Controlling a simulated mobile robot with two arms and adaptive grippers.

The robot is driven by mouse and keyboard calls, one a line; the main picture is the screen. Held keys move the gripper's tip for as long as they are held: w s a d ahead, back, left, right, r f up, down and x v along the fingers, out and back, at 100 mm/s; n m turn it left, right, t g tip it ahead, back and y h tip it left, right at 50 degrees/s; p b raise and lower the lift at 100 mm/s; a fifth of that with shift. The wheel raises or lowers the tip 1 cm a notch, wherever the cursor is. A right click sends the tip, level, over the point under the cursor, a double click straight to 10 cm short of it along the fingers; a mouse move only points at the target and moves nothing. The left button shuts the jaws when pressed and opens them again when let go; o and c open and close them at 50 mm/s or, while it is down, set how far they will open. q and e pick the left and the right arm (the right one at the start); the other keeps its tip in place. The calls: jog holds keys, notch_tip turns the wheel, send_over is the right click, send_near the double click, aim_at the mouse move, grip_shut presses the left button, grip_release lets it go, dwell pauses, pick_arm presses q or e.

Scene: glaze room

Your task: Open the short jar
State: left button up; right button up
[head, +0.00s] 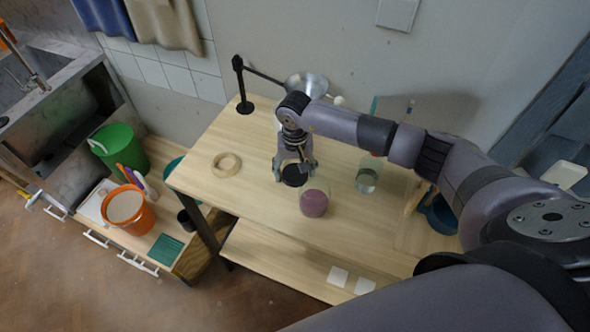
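The short jar (314,203) is clear glass with purple contents and stands upright near the front edge of the wooden table. No lid shows on it. My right gripper (294,174) points down just behind and to the left of the jar. Its fingers are on either side of a round black lid (294,177) and appear closed on its rim. The lid looks apart from the jar; its exact height over the table is hard to tell. My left gripper is out of view.
A taller glass jar (367,179) stands right of the short jar, close to my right arm. A wooden ring (226,164) lies on the left of the table (215,190). A black lamp stand (245,105) stands at the back. The table's front left is clear.

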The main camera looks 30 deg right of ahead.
aim_at(295, 173)
jog(key=shift+o, duration=1)
jog(key=shift+r, duration=0.5)
notch_tip(295, 173, up, 11)
jog(key=b, duration=0.4)
jog(key=shift+r, duration=0.2)
